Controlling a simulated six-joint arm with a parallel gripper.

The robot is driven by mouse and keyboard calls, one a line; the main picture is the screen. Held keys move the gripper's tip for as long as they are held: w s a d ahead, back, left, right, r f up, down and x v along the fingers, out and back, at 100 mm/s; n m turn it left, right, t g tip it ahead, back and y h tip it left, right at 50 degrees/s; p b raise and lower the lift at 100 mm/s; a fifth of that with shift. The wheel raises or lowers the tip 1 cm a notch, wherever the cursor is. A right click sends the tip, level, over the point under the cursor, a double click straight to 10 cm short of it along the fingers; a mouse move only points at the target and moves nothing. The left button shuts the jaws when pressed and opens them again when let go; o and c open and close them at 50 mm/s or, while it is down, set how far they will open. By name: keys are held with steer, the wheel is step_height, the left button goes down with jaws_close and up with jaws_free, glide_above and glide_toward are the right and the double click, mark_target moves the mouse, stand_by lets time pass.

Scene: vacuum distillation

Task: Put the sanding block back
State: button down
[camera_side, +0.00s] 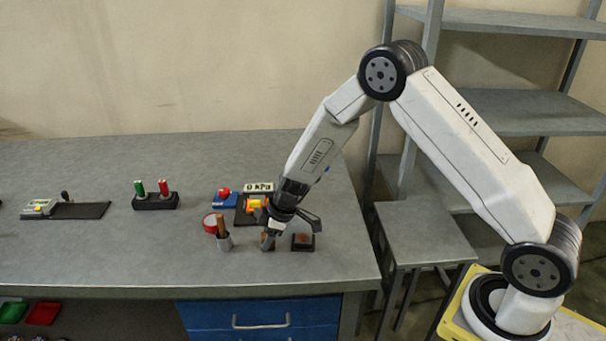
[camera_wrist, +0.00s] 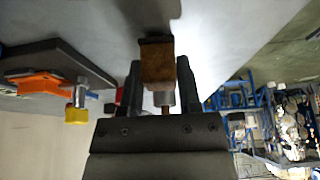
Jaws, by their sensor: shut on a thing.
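My gripper (camera_side: 268,243) points down, low over the front right of the bench. It is shut on a brown block, which I take to be the sanding block (camera_side: 265,240). In the wrist view the sanding block (camera_wrist: 157,62) sits between the two fingers of my gripper (camera_wrist: 158,85), its dark-edged end close to the grey bench top; I cannot tell whether it touches. A small black square holder (camera_side: 302,243) with a reddish-brown middle stands just right of my gripper in the side view.
A grey cup (camera_side: 225,242) with a brown stick and a red round item (camera_side: 210,222) stand close on the left. Behind are a dark plate with an orange-yellow valve (camera_side: 256,203), a 0 kPa display (camera_side: 258,187) and a blue box with red button (camera_side: 223,198). The bench's front middle is clear.

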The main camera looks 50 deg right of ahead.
steer(key=shift+f, duration=0.2)
steer(key=shift+c, duration=1.5)
jaws_free()
steer(key=shift+f, duration=0.1)
steer(key=v, duration=1.2)
steer(key=shift+s+r, duration=0.1)
steer(key=shift+r, duration=0.1)
steer(key=s+r+m+h, duration=0.2)
steer(key=s+m, duration=0.7)
steer(key=s, duration=1)
steer(key=shift+d+r+g+h, duration=0.3)
steer(key=shift+d+h, duration=0.15)
steer(key=shift+h, duration=0.15)
